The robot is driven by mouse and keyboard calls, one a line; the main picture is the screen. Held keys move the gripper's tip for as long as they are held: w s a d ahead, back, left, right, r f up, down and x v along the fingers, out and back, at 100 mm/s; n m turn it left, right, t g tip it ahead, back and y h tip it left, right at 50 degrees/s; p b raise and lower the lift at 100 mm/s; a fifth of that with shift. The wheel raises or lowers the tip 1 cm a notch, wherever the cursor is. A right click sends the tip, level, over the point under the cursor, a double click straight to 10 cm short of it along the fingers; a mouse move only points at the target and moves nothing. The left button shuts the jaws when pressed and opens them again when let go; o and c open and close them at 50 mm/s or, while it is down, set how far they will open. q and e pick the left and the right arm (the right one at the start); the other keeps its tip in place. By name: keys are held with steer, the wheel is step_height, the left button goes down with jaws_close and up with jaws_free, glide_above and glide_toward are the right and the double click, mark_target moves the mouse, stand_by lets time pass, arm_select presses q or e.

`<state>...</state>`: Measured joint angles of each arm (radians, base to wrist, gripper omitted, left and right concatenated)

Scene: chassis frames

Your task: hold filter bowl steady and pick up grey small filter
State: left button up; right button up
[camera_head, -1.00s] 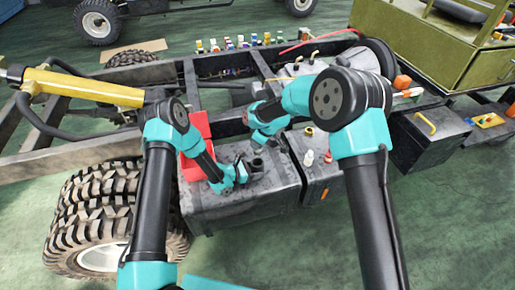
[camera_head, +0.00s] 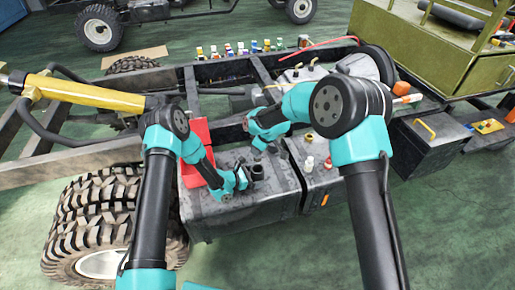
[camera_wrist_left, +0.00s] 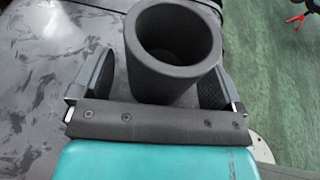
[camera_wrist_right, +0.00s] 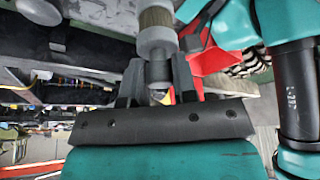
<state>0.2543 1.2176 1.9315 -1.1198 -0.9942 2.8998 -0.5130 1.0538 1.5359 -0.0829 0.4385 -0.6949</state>
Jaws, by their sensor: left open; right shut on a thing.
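The filter bowl, a dark grey open-topped cup (camera_wrist_left: 174,45), stands upright on the black tank (camera_wrist_left: 60,70); it also shows in the head view (camera_head: 257,172). My left gripper (camera_wrist_left: 154,82) is open, one finger on each side of the bowl, which looks empty. The grey small filter (camera_wrist_right: 157,40) has a tan mesh part and a grey collar. My right gripper (camera_wrist_right: 157,78) is shut on its narrow end.
A red part (camera_head: 196,150) stands at the tank's left side. Small red and white caps (camera_head: 309,162) sit on the neighbouring box to the right. A large tyre (camera_head: 105,215) is at the left front. Several small coloured parts (camera_head: 240,48) line the far frame rail.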

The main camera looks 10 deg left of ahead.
arm_select(q)
steer(key=shift+a, duration=0.1)
steer(key=v, duration=0.7)
steer(key=shift+s+a+r, duration=0.1)
steer(key=shift+s+r, duration=0.05)
steer(key=shift+s, duration=0.05)
